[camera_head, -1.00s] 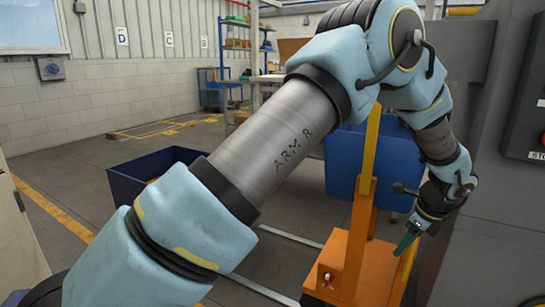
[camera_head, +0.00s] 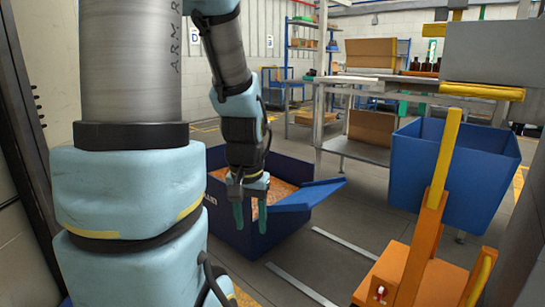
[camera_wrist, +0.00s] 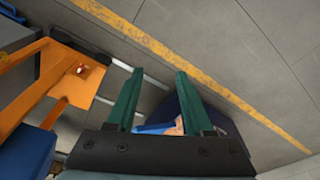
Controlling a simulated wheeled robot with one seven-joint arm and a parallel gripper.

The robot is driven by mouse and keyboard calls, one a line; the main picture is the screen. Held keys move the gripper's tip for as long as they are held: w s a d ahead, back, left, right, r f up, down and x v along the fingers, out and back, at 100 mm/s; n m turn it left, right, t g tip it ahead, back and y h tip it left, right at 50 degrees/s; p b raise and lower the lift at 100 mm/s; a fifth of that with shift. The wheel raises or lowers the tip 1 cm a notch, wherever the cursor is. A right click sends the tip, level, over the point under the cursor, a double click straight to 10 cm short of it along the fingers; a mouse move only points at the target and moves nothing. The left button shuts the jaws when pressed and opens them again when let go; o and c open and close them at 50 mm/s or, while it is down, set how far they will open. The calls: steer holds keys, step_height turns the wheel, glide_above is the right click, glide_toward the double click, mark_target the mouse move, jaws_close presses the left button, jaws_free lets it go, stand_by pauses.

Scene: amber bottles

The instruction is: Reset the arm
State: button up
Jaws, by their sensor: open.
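My gripper (camera_head: 251,212) hangs from my blue-padded arm in the head view, its two green fingers pointing down in front of a dark blue bin. In the wrist view my gripper (camera_wrist: 156,97) is open, with its green fingers apart and nothing between them. Several amber bottles (camera_head: 424,65) stand far back at the upper right, away from my gripper.
The dark blue bin (camera_head: 228,215) stands behind my gripper with orange-brown contents. An orange stand (camera_head: 410,277) with a yellow post is at the right, near a raised blue bin (camera_head: 455,167). A metal workbench (camera_head: 352,148) holds cardboard boxes. Grey floor (camera_head: 330,225) lies between.

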step_height(320, 180, up, 20)
steer(key=s+a+n+p, duration=0.1)
steer(key=a+p, duration=0.1)
steer(key=p, duration=1.7)
steer(key=shift+s+f+n+p, duration=0.15)
steer(key=shift+s+n+p, duration=0.1)
steer(key=shift+n+p, duration=0.1)
